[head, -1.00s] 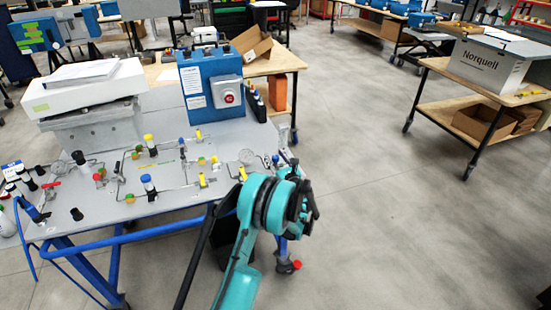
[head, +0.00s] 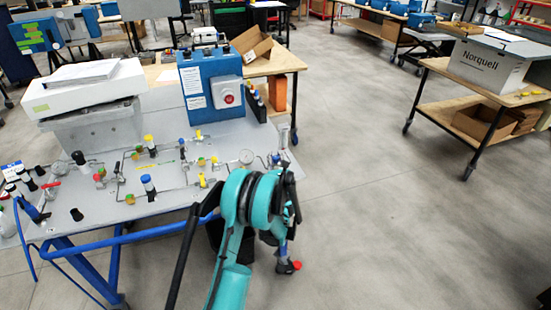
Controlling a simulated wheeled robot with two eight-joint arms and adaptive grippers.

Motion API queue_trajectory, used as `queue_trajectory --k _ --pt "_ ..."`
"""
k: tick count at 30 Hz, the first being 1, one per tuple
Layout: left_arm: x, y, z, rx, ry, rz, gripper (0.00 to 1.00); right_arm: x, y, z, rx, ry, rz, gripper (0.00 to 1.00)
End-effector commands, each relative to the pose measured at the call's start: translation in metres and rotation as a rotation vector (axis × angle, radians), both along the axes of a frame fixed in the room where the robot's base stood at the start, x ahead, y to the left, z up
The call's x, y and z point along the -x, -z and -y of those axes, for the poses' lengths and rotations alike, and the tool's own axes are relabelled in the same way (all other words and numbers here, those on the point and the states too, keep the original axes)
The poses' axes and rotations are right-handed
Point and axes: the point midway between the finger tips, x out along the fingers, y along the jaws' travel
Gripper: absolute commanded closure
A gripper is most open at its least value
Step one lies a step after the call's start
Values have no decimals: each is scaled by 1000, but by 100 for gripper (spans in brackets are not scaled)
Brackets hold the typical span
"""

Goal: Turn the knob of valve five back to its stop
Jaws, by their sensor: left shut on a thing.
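The grey analyser panel (head: 110,208) carries thin tubing and several valves with coloured knobs. A blue knob (head: 276,158) stands at its right edge, right beside my left gripper (head: 285,165). My teal left arm comes up from the bottom and its wrist hides most of the gripper. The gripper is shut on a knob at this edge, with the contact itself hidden. No number is readable, so I cannot tell valve five by its label. Other knobs are a black one (head: 78,157), a yellow one (head: 148,138) and a blue one (head: 146,180). My right gripper is not in view.
A blue box (head: 210,80) with a red button (head: 229,98) stands behind the valves, and a white instrument (head: 90,88) at the left. Small bottles (head: 22,180) stand at the left edge. A blue tube frame (head: 160,234) runs along the front.

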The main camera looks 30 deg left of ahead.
Motion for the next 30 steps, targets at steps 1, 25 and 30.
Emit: queue_trajectory --k 1,25,30 --pt "0 0 0 0 0 0 100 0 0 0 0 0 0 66" --pt "45 0 36 0 2 0 54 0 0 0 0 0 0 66" --pt "58 0 44 0 -1 0 54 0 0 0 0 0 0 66"
